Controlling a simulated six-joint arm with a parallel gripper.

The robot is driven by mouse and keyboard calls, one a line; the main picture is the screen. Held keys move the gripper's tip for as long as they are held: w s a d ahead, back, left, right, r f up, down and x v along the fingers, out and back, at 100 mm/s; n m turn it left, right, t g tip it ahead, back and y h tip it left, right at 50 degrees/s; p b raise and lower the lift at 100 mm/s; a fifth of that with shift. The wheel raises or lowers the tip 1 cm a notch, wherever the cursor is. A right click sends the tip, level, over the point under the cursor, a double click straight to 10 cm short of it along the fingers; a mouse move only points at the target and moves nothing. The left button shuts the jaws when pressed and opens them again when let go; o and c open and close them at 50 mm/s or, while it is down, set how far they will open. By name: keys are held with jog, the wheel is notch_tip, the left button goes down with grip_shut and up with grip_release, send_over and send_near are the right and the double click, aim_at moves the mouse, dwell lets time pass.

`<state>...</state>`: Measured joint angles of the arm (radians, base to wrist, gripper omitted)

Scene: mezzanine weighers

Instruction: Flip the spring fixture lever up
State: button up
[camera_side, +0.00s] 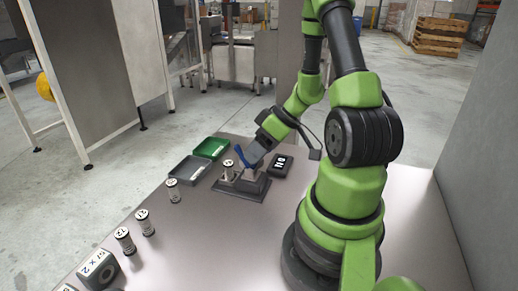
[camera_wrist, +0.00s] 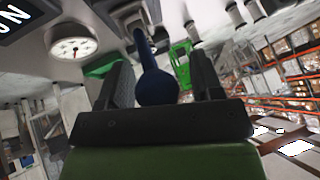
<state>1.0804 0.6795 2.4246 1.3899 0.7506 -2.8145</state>
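The spring fixture (camera_side: 254,187) sits on the table on a dark base plate, with a small upright cylinder (camera_side: 228,170) at its left. Its blue lever (camera_side: 241,155) slants up to the left in the side view, beside my gripper (camera_side: 252,154). In the wrist view the blue lever (camera_wrist: 150,50), with its rounded blue end (camera_wrist: 158,87), lies between the two dark fingers of my gripper (camera_wrist: 163,75). The fingers are apart, with a gap visible on the right of the lever. Whether the lever touches the left finger is unclear.
A black box with white marks (camera_side: 282,165) stands right of the fixture. A green tray (camera_side: 211,148) and a grey tray (camera_side: 190,168) lie to the left. Cylinders (camera_side: 173,190) and a dark labelled block (camera_side: 98,268) stand toward the front left. A round dial (camera_wrist: 72,47) shows in the wrist view.

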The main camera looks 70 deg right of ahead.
jog(key=shift+s+d+r, duration=0.15)
jog(key=shift+s+r, duration=0.05)
jog(key=shift+r, duration=0.15)
jog(key=shift+v, duration=1.15)
notch_tip(320, 180, up, 7)
jog(key=shift+f, duration=0.1)
jog(key=s+a+r+m, duration=0.1)
jog(key=a+r, duration=0.4)
jog(key=a, duration=0.4)
jog(key=s+a+r+m+h, duration=0.1)
jog(key=s+a+r+m, duration=0.1)
jog(key=a+r, duration=0.4)
jog(key=a, duration=0.3)
jog(key=shift+r+m, duration=0.3)
